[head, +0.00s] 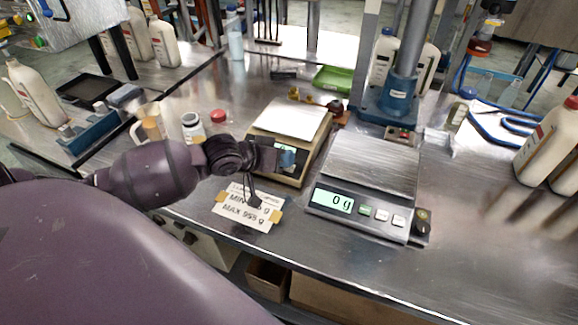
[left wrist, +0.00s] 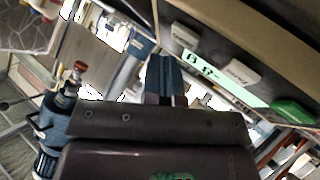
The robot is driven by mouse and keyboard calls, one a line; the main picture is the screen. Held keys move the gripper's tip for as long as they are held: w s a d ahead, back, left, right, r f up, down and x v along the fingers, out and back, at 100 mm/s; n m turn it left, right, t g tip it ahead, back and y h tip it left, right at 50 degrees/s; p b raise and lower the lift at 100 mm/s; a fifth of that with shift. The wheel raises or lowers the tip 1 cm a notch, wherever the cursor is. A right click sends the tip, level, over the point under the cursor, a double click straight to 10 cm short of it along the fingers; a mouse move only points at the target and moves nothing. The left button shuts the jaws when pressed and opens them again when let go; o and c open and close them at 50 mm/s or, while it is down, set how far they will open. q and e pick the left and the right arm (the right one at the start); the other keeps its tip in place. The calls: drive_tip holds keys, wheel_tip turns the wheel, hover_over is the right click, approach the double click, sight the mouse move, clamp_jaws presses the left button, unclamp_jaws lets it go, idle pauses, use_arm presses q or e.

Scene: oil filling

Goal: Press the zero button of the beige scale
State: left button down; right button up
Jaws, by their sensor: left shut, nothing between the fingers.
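The beige scale (head: 312,150) stands on the metal table with an empty silver pan. My left gripper (head: 287,158) is at its front panel and hides part of the display and buttons in the head view. Its fingers are shut with nothing between them. In the left wrist view the closed blue-grey fingers (left wrist: 166,75) are beside the panel, near the lit display (left wrist: 205,72). That panel carries white buttons (left wrist: 240,73) and a green button (left wrist: 293,112). I cannot tell whether the fingertips touch the panel. My right gripper is not in view.
A grey scale (head: 370,165) reading 0 g stands to the right. A paper label (head: 247,207) lies in front of the beige scale. A white jar (head: 193,127) and a red cap (head: 218,116) are to its left. A blue stand (head: 398,95) rises behind.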

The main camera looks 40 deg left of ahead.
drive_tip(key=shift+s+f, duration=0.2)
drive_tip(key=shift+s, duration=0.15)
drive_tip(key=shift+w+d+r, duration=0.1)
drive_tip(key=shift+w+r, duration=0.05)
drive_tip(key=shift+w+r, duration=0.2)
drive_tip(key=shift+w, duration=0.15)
use_arm(q)
drive_tip(key=shift+f, duration=0.1)
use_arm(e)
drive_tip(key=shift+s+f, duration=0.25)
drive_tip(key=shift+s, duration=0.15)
use_arm(q)
drive_tip(key=shift+w+f, duration=0.15)
drive_tip(key=shift+f, duration=0.15)
drive_tip(key=shift+f, duration=0.1)
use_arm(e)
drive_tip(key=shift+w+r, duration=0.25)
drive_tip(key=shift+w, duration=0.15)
use_arm(q)
drive_tip(key=shift+w+f, duration=0.1)
drive_tip(key=shift+f, duration=0.25)
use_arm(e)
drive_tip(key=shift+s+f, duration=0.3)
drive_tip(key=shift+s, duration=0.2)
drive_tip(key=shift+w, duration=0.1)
